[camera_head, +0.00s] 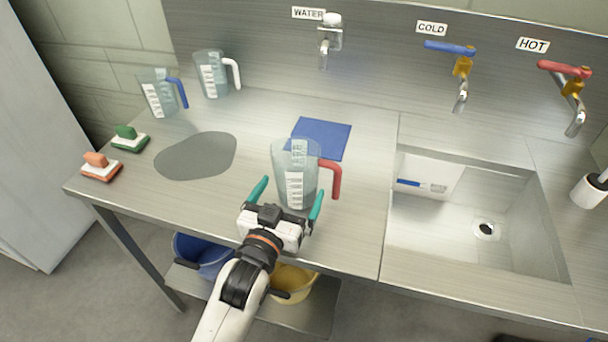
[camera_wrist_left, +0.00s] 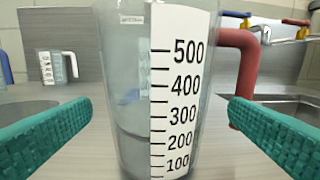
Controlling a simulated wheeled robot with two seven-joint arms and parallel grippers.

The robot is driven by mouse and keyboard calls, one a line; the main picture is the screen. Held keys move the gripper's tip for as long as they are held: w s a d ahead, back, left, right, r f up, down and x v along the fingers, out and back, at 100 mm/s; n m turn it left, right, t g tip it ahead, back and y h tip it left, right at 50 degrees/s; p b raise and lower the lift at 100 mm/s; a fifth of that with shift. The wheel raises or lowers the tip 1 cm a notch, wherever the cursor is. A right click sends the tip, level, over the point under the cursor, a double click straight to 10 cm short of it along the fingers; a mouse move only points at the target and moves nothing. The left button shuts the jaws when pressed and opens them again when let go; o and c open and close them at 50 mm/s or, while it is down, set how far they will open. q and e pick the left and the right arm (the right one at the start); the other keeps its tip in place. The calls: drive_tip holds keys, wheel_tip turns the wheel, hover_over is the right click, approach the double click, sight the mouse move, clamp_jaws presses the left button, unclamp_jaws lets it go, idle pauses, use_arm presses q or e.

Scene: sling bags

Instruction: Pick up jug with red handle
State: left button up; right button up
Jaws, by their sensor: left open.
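The jug with the red handle (camera_head: 295,177) stands upright on the steel counter, its red handle (camera_head: 331,179) to the right. In the left wrist view the jug (camera_wrist_left: 128,90) fills the middle, with its measuring scale facing me and the red handle (camera_wrist_left: 240,70) at the right. My left gripper (camera_head: 288,198) is open at the near side of the jug. Its teal fingers show left and right of the jug in the wrist view, with the right finger in front of the handle's lower part. I cannot tell whether they touch it. My right gripper is not in view.
A blue mat (camera_head: 321,136) lies behind the jug. Jugs with blue (camera_head: 159,95) and white (camera_head: 211,74) handles stand at the back left. A grey patch (camera_head: 196,155) and two brushes (camera_head: 130,138) are left. A sink (camera_head: 470,215) is right, under labelled taps (camera_head: 462,68).

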sight(304, 163)
use_arm(q)
drive_tip(key=x, duration=0.5)
drive_tip(key=shift+r+p, duration=0.35)
drive_tip(key=shift+p, duration=0.05)
drive_tip(key=shift+w+d+f, duration=0.1)
drive_tip(key=shift+w+d, duration=0.05)
drive_tip(key=shift+w, duration=0.3)
drive_tip(key=shift+s, duration=0.1)
drive_tip(key=c, duration=1.2)
